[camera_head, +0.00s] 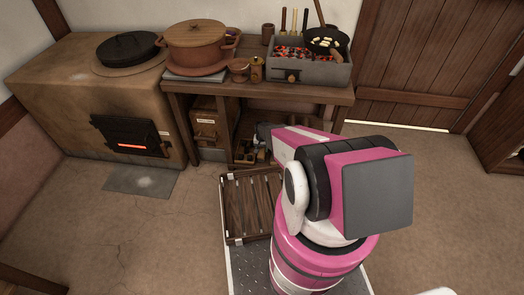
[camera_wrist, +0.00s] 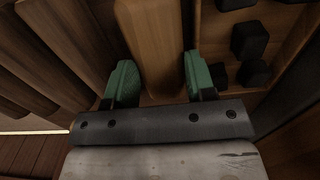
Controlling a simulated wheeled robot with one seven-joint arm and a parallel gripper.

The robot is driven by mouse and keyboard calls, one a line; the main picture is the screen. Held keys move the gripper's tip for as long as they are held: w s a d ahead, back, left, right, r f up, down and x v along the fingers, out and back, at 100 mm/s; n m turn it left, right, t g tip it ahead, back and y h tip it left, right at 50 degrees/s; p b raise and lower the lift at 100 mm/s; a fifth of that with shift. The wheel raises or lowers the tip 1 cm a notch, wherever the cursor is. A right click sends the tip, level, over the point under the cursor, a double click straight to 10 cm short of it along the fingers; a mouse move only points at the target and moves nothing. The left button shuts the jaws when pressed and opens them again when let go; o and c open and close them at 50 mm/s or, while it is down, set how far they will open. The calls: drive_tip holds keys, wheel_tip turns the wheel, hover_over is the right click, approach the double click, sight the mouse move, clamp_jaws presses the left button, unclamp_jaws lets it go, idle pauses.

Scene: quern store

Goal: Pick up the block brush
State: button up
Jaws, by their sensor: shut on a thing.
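The block brush (camera_wrist: 155,35), a long light-brown wooden block, runs up the middle of the wrist view. My gripper (camera_wrist: 157,78) has its two green-padded fingers on either side of it and is shut on it. The bristles do not show. In the head view my pink and white arm reaches toward the space under the wooden table (camera_head: 200,88). There the brush cannot be made out and my fingers are hidden by the arm and shadow.
A wooden tray with several dark blocks (camera_wrist: 255,72) lies close right of my gripper. Dark slatted wood (camera_wrist: 52,45) is on the left. A slatted crate (camera_head: 250,203) stands beside my arm. A brazier (camera_head: 310,72) with a pan sits on the table. A stove (camera_head: 75,90) glows at left.

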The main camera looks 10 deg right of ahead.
sight(262, 150)
wheel_tip(262, 150, up, 4)
drive_tip(key=shift+f, duration=0.1)
drive_tip(key=s+a+r, duration=0.3)
drive_tip(key=a+r, duration=0.3)
drive_tip(key=a, duration=0.5)
drive_tip(key=shift+s+r, duration=0.3)
drive_tip(key=shift+s, duration=0.05)
drive_tip(key=o, duration=0.4)
drive_tip(key=shift+c, duration=1.4)
